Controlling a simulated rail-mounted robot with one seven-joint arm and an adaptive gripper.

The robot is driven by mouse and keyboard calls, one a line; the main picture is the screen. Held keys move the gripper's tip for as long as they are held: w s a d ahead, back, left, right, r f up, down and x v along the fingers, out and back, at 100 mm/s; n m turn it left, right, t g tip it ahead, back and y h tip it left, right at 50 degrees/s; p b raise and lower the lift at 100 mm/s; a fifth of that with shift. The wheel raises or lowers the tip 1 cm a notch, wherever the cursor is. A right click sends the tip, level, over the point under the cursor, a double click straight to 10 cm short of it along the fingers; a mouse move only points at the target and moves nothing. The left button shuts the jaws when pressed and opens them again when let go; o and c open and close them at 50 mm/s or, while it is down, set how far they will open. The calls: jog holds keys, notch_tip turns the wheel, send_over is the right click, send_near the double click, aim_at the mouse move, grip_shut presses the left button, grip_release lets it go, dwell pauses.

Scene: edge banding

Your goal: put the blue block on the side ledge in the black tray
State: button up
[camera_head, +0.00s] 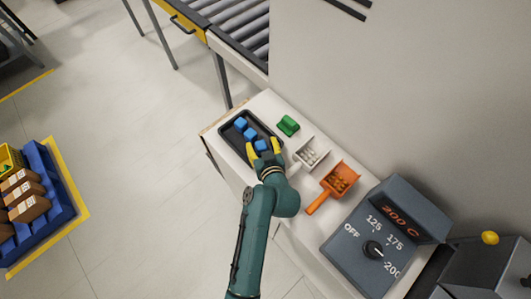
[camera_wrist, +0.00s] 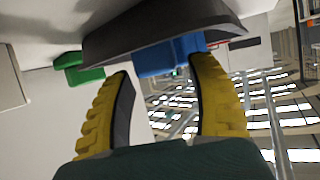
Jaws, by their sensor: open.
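The black tray (camera_head: 225,131) lies on the side ledge. Three blue blocks show in or over it in a row: a far one (camera_head: 240,123), a middle one (camera_head: 250,134) and a near one (camera_head: 261,145). My gripper (camera_head: 263,150) is open at the tray's near end, its yellow fingers on either side of the near block. In the wrist view, a blue block (camera_wrist: 170,56) shows just beyond and between the open fingertips (camera_wrist: 158,72), against the dark tray (camera_wrist: 150,28). Whether the fingers touch it, and whether it rests on the tray floor, I cannot tell.
A green block (camera_head: 288,125) sits right of the tray; it also shows in the wrist view (camera_wrist: 78,68). A white scoop (camera_head: 311,153), an orange scoop (camera_head: 340,180) and a grey control box (camera_head: 375,235) stand nearer along the ledge. A wall rises behind.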

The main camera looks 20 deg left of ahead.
jog(key=v, duration=1.1)
jog(key=w+d+r+m+t+h, duration=0.1)
jog(key=w+d+r+t, duration=0.15)
jog(key=r, duration=0.55)
jog(key=w+d+r+m+t+h, duration=0.1)
jog(key=d+r+t, duration=0.15)
jog(key=r, duration=0.55)
jog(key=w+d+r+t+h, duration=0.1)
jog(key=d+r, duration=0.2)
jog(key=r, duration=0.4)
jog(key=s+d+r+m+t+h, duration=0.2)
jog(key=s+d+r+t, duration=0.1)
jog(key=r, duration=0.7)
jog(key=s+d+r+m+t+h, duration=0.2)
jog(key=s+d+r+m+h, duration=0.1)
jog(key=r, duration=0.6)
jog(key=shift+s+d+r+m+t+h, duration=0.35)
jog(key=shift+s+d, duration=0.3)
jog(key=shift+d, duration=0.25)
notch_tip(320, 180, up, 19)
jog(key=p, duration=1.9)
jog(key=shift+r, duration=0.15)
